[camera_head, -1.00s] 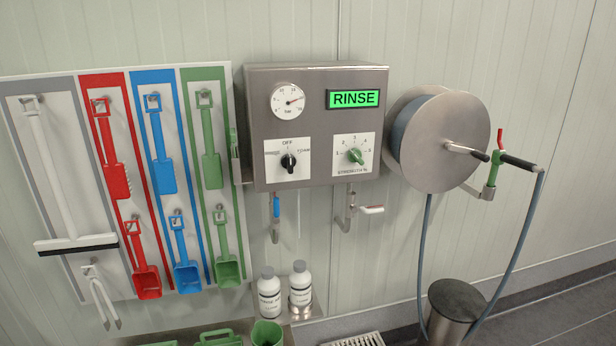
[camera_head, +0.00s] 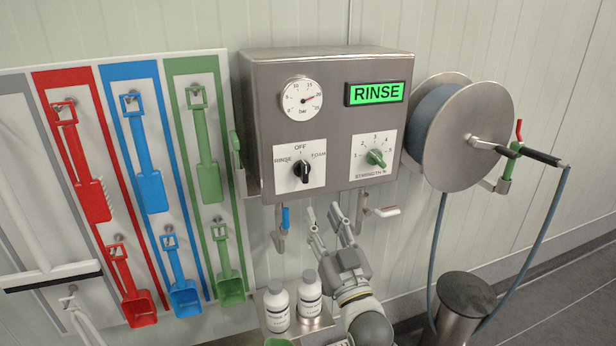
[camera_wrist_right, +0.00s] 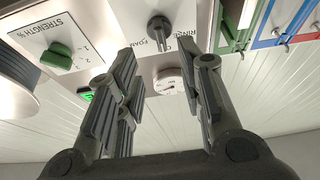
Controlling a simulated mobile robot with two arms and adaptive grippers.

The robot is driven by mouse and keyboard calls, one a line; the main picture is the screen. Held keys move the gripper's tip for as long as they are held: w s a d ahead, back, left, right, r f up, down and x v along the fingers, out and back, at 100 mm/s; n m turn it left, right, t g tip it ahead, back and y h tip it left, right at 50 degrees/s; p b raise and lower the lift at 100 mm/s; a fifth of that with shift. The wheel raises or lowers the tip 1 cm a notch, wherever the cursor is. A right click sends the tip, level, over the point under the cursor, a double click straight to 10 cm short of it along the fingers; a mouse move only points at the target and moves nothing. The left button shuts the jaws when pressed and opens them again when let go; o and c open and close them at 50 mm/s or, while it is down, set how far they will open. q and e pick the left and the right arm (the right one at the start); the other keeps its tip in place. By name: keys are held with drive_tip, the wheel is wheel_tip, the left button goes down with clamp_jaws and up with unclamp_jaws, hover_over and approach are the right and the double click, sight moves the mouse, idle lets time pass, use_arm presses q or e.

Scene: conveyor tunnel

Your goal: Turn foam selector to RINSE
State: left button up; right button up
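The foam selector is a black knob (camera_head: 303,171) on a white plate on the steel control box (camera_head: 262,110). Its plate reads RINSE at left, OFF at top and FOAM at right. The knob's grip stands roughly upright, near the OFF mark; which end points is hard to tell. The green display (camera_head: 376,93) reads RINSE. My right gripper (camera_head: 325,214) is open and empty, below the box and below right of the knob. In the right wrist view, the knob (camera_wrist_right: 158,27) shows beyond the gap between the open fingers (camera_wrist_right: 168,65), untouched. My left gripper is not in view.
A green strength knob (camera_head: 376,157) sits right of the selector. Two white bottles (camera_head: 278,309) stand below. A hose reel (camera_head: 468,140) is at right, coloured tools at left.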

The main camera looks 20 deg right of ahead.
sight(306, 175)
drive_tip(key=x, duration=0.3)
drive_tip(key=p+x, duration=0.1)
drive_tip(key=x, duration=0.2)
drive_tip(key=p+x, duration=0.1)
drive_tip(key=x, duration=0.3)
drive_tip(key=shift+r, duration=0.4)
drive_tip(key=shift+w+r+p, duration=0.1)
drive_tip(key=shift+w+p, duration=0.2)
drive_tip(key=shift+w, duration=0.05)
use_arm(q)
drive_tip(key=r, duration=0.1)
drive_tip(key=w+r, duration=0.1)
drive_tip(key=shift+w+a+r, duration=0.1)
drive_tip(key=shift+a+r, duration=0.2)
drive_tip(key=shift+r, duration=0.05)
use_arm(e)
drive_tip(key=shift+s, duration=0.1)
clamp_jaws()
